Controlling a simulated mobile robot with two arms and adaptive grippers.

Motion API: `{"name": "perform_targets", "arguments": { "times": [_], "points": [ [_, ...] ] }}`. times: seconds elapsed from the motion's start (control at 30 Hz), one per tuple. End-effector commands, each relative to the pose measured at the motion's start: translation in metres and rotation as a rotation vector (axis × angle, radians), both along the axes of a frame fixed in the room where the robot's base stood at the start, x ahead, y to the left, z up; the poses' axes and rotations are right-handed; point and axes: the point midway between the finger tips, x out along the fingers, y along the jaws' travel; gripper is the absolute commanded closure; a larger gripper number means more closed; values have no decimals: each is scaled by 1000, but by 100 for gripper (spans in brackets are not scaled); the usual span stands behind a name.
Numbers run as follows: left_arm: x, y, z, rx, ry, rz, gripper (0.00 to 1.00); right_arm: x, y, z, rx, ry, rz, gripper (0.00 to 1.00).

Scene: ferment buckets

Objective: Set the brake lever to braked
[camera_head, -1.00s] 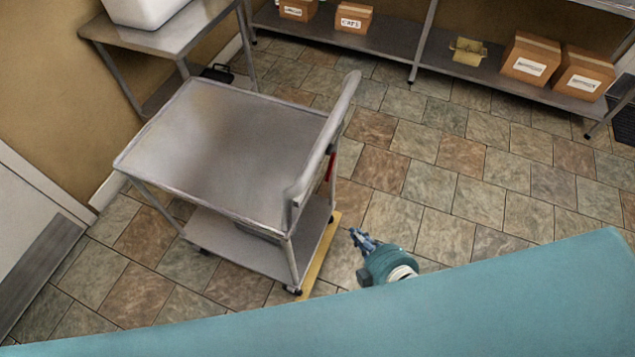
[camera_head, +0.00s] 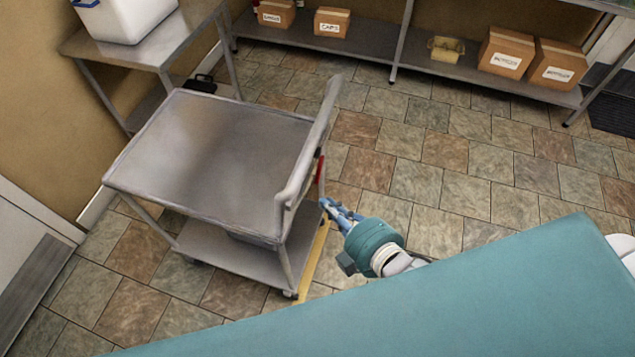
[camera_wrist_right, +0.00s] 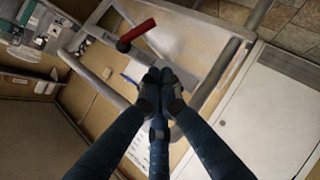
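The brake lever (camera_head: 320,169) is a small red handle below the push handle of a grey metal cart (camera_head: 215,150). In the right wrist view the red lever (camera_wrist_right: 137,34) shows large, sticking out at a slant from the cart's frame. My right gripper (camera_head: 332,207) is low beside the cart's handle end, a little below the lever. In the wrist view its blue fingertips (camera_wrist_right: 160,78) are together with nothing seen between them. They appear below and right of the lever, apart from it. The lever's base is partly hidden in the head view. My left gripper is not in view.
A yellow floor strip (camera_head: 315,262) runs under the cart's near edge. A side table (camera_head: 150,55) with a white bin (camera_head: 125,15) stands behind the cart. A low shelf (camera_head: 375,60) holds cardboard boxes at the back. The tiled floor to the right is clear.

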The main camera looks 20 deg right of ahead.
Motion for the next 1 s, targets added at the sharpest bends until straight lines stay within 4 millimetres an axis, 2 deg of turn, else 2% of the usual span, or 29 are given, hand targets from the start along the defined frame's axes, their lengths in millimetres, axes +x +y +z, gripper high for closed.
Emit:
{"name": "perform_targets", "arguments": {
  "times": [0.1,0.37,0.4,0.63,1.0],
  "points": [
    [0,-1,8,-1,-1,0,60,24,7,-6,2,-2,-2,100],
    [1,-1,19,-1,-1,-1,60,73,22,-29,1,-2,-1,100],
    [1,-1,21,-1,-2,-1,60,77,18,-34,-2,1,0,100],
    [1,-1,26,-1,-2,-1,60,93,5,-50,-1,0,2,100],
    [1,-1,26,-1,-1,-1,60,97,3,-55,1,0,2,100]
  ]
}}
